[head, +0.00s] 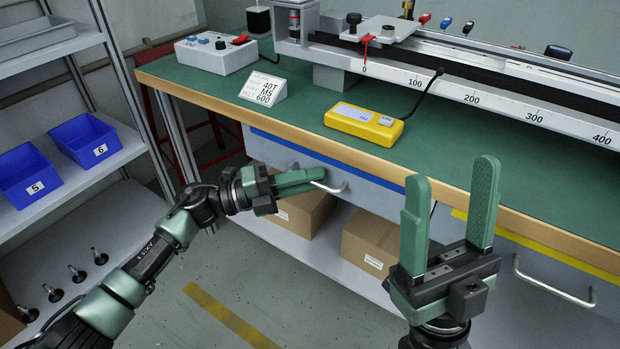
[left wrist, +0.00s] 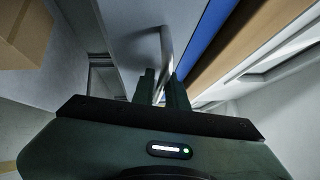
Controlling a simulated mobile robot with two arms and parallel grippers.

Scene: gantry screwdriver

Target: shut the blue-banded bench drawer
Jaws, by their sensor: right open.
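The blue-banded drawer (head: 262,150) is under the bench's front edge, with its blue band just below the wooden edging. Its front looks about in line with the yellow-banded drawer, and I see no open interior. My left gripper (head: 318,180) is at its metal handle (head: 335,187). In the left wrist view the handle bar (left wrist: 165,45) runs between my left fingers (left wrist: 161,88), which are close together on it. The blue band (left wrist: 205,40) shows beside the handle. My right gripper (head: 450,210) is upright, open and empty in front of the bench, hiding the drawer's right end.
The yellow-banded drawer (head: 520,245) with its own handle (head: 555,288) is at right. Cardboard boxes (head: 298,212) sit on the lower shelf. A yellow meter (head: 362,123) and a control box (head: 215,55) stand on the bench top. A shelf rack with blue bins (head: 85,140) is at left.

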